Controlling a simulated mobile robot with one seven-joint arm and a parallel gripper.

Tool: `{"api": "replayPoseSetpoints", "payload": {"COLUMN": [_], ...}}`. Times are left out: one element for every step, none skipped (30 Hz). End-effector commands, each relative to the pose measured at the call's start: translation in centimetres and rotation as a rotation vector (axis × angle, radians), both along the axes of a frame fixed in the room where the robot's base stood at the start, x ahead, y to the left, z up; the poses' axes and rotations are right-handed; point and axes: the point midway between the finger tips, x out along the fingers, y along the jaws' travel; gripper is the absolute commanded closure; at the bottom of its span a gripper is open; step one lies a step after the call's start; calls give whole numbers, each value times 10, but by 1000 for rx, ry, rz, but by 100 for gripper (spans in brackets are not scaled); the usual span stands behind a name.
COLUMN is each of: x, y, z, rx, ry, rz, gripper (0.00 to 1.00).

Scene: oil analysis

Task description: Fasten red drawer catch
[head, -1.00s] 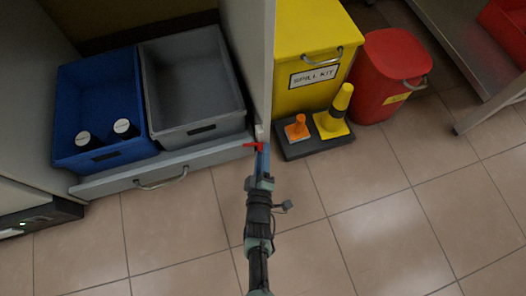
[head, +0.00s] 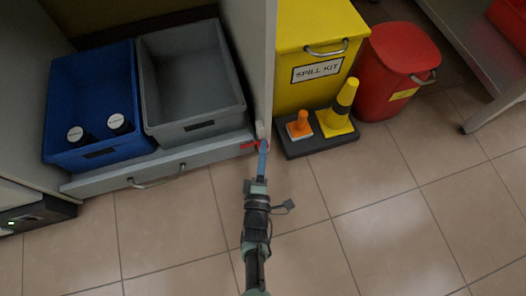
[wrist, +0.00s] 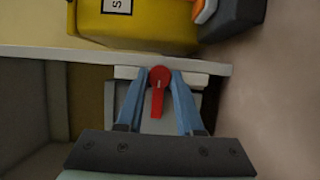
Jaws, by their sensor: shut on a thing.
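The red drawer catch (head: 250,144) sits at the right end of the grey drawer front (head: 105,182), beside the cabinet's side panel. In the wrist view the catch (wrist: 157,92) has a round hub with a lever hanging down in the picture. In the head view its lever points left along the drawer front. My gripper (head: 263,147) reaches the catch from the front. In the wrist view the blue fingers of my gripper (wrist: 159,78) close around the hub at their tips, with the lever between them. In the head view the fingers partly hide the hub.
The drawer holds a blue bin (head: 52,110) with two white-capped bottles and an empty grey bin (head: 190,75). A yellow spill kit box (head: 295,30), cones on a dark base (head: 320,140) and a red bin (head: 393,75) stand right of the panel. The front floor is clear.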

Motion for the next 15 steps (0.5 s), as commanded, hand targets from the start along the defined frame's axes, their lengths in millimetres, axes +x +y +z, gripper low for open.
{"api": "replayPoseSetpoints", "payload": {"x": [-1, -1, -1, -1, -1, -1, -1, -1, -1, -1, -1, -1, -1, -1, -1], "y": [0, 0, 0, 0, 0, 0, 0, 0, 0, 0, 0, 0, 0, 0, 0], "z": [0, 0, 0, 0, 0, 0, 0, 0, 0, 0, 0, 0, 0, 0, 0], "rx": [-4, -5, -5, -6, -6, -5, -5, -5, -5, -5, -5, -5, -5, -5, -4], "ry": [-2, -2, -2, -2, -2, -2, -2, -2, -2, -2, -2, -1, -1, -1, -1], "rz": [0, 0, 0, 0, 0, 0, 0, 0, 0, 0, 0, 0, 0, 0, 0], "gripper": [100, 100, 100, 100, 100, 100, 100, 100, 100, 100, 100, 57, 52, 46, 39]}}
